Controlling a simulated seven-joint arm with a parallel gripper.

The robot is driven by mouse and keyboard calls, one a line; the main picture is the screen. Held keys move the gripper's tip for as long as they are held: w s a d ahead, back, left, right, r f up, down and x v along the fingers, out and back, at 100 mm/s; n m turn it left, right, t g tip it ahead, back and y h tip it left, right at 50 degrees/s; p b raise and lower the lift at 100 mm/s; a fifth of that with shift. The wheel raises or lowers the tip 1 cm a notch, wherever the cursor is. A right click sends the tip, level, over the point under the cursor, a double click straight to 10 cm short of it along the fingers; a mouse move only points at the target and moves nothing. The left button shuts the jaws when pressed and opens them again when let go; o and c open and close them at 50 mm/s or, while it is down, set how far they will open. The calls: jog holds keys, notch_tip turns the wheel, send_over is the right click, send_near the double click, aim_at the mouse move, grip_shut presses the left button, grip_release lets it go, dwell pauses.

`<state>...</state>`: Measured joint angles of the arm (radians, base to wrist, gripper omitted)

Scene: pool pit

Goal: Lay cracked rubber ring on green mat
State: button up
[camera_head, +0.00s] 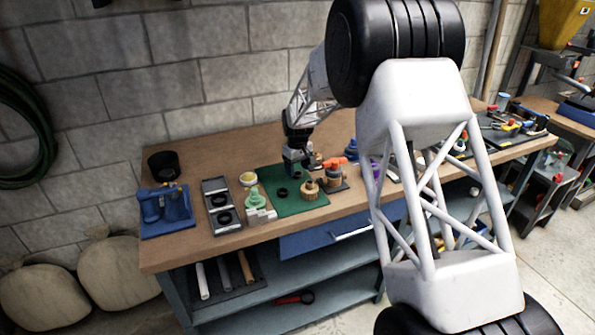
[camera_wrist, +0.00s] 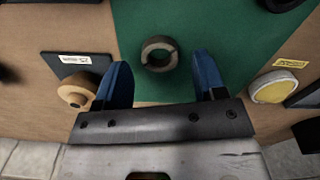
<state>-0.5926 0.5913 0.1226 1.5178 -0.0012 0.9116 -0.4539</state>
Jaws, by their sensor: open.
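A dark rubber ring (camera_wrist: 159,53) lies flat on the green mat (camera_wrist: 200,25) in the wrist view, with small breaks showing in its band, as a cracked ring would. In the head view a dark ring (camera_head: 282,192) lies on the left part of the mat (camera_head: 287,207). My gripper (camera_wrist: 163,85) is open and empty, its two blue fingers wide apart. The ring appears just beyond and between the fingertips, apart from them. In the head view my gripper (camera_head: 293,163) hangs over the rear of the mat; its fingertips are hard to make out.
A grey tray (camera_head: 215,184) with dark rings in it stands left of the mat. A green item (camera_head: 252,198), a yellow-topped tin (camera_head: 248,179), a wooden piece (camera_head: 309,190) and an orange-topped item (camera_head: 334,162) crowd the mat. A blue vise (camera_head: 166,208) stands far left.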

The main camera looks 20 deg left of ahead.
notch_tip(320, 180, up, 11)
jog(key=shift+f, duration=0.2)
dwell(0.3)
dwell(0.8)
jog(key=s+d+r+m, duration=0.2)
jog(key=s+d+r, duration=0.4)
jog(key=d, duration=0.5)
jog(key=s+d+r+m+t, duration=0.15)
jog(key=s+d+r, duration=0.45)
jog(key=d, duration=0.6)
jog(key=s+d+r+m, duration=0.2)
jog(key=s+d+r, duration=0.4)
jog(key=d, duration=0.5)
jog(key=s+d+m, duration=0.3)
jog(key=s+d, duration=1)
jog(key=s, duration=0.2)
jog(key=s+d+f+m, duration=0.2)
jog(key=s+d, duration=0.1)
jog(key=s, duration=0.6)
jog(key=s+d+f+m+t, duration=0.1)
jog(key=s+d+f, duration=0.2)
jog(key=s, duration=0.6)
jog(key=shift+d+f+m, duration=0.15)
jog(key=shift+d+m, duration=0.2)
jog(key=shift+d, duration=0.4)
